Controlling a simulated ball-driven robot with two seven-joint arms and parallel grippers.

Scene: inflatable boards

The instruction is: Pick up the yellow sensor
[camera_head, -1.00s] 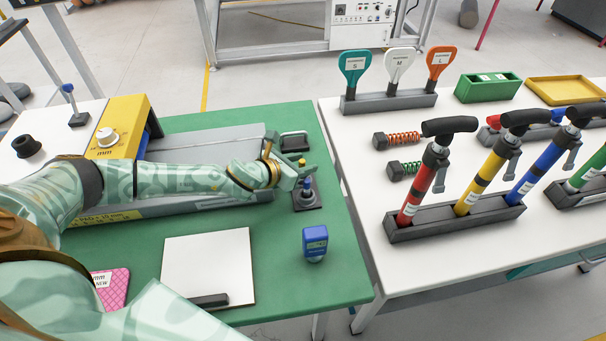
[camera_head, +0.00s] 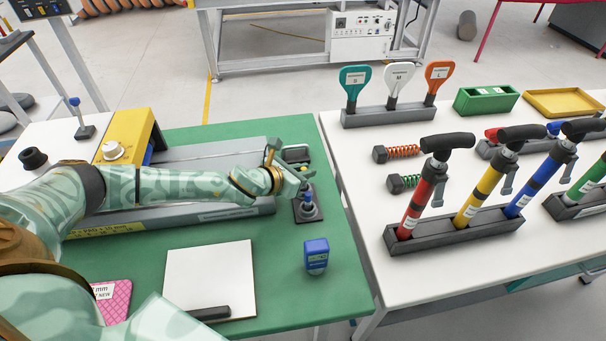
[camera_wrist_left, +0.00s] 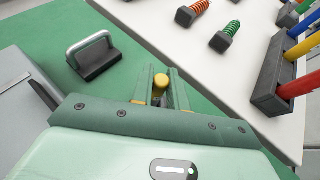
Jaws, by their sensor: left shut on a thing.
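The yellow sensor shows as a small yellow knob between the fingers of my left gripper (camera_head: 302,177). In the left wrist view the yellow sensor (camera_wrist_left: 161,81) sits between the two green fingers (camera_wrist_left: 160,92), which are shut on it. Its lower part is hidden by the fingers. Just below the gripper in the head view, a blue-topped piece (camera_head: 308,198) stands on a small dark base (camera_head: 309,214). I cannot tell whether the sensor is clear of that base. My right gripper is not in view.
A dark block with a metal handle (camera_wrist_left: 93,55) lies beside the gripper. A blue device (camera_head: 316,255) and a white board (camera_head: 210,275) lie on the green table (camera_head: 280,310). The white table (camera_head: 360,190) to the right holds pumps and springs.

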